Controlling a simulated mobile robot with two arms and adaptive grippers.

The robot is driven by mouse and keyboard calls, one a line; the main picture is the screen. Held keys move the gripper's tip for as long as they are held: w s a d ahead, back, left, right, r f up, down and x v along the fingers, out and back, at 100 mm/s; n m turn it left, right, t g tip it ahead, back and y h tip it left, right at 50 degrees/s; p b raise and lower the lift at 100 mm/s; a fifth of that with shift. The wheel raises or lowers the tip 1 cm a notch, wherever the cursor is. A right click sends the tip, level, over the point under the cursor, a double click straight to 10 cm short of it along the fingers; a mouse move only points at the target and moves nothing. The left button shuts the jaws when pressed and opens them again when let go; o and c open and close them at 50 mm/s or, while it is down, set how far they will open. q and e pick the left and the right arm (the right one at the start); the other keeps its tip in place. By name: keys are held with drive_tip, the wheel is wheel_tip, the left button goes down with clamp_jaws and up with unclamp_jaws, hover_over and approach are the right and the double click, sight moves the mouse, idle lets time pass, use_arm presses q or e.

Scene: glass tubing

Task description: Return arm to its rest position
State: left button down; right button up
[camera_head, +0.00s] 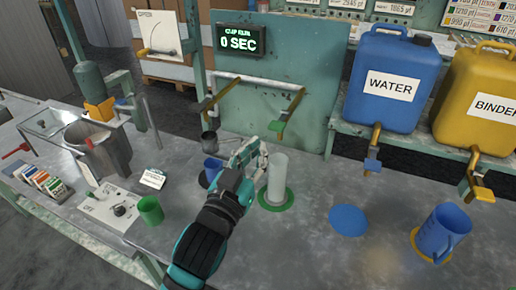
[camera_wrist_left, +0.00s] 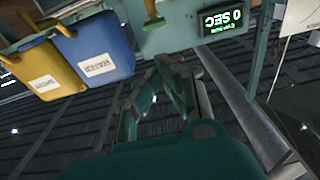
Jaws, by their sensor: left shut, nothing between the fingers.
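My left gripper (camera_head: 258,152) is above the grey bench in the middle of the head view, its arm coming up from the bottom. Its fingers are shut with nothing between them. They also show in the left wrist view (camera_wrist_left: 172,68), over dark floor. In the head view the gripper overlaps the left side of a pale upright cylinder (camera_head: 278,178) on a green round pad (camera_head: 276,203). I cannot tell whether they touch. My right gripper is not in view.
A blue cup (camera_head: 213,170) and a green cup (camera_head: 150,210) stand left of the arm. A blue disc (camera_head: 348,220) and a blue jug (camera_head: 443,232) are to the right. Blue WATER (camera_head: 395,75) and yellow BINDER (camera_head: 478,95) containers stand behind.

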use_arm(q)
drive_tip(key=s+a+f+n+g+y, duration=0.1)
drive_tip(key=s+a+f+g+y, duration=0.2)
drive_tip(key=f, duration=0.5)
drive_tip(key=s+a+f+n+g+y, duration=0.1)
drive_tip(key=s+a+f+g, duration=0.15)
drive_tip(key=a+f, duration=0.4)
drive_tip(key=s+a+f+g+y, duration=0.1)
drive_tip(key=s+a+f+g, duration=0.3)
drive_tip(key=s+f, duration=0.5)
drive_tip(key=s+a+f+g+y, duration=0.1)
drive_tip(key=s+a+f+g, duration=0.2)
drive_tip(key=s+f+g, duration=0.5)
drive_tip(key=s+f+t, duration=0.1)
drive_tip(key=s+f, duration=0.1)
drive_tip(key=f, duration=1)
drive_tip(key=s+f+t, duration=0.1)
drive_tip(key=s+f, duration=0.1)
drive_tip(key=f, duration=1.1)
drive_tip(key=s+a+f+g, duration=0.1)
drive_tip(key=s+a+f, duration=0.1)
drive_tip(key=s+f, duration=1.3)
drive_tip(key=shift+s+a+f+m+g, duration=0.35)
drive_tip(key=shift+s+a+m, duration=0.05)
drive_tip(key=shift+s, duration=0.3)
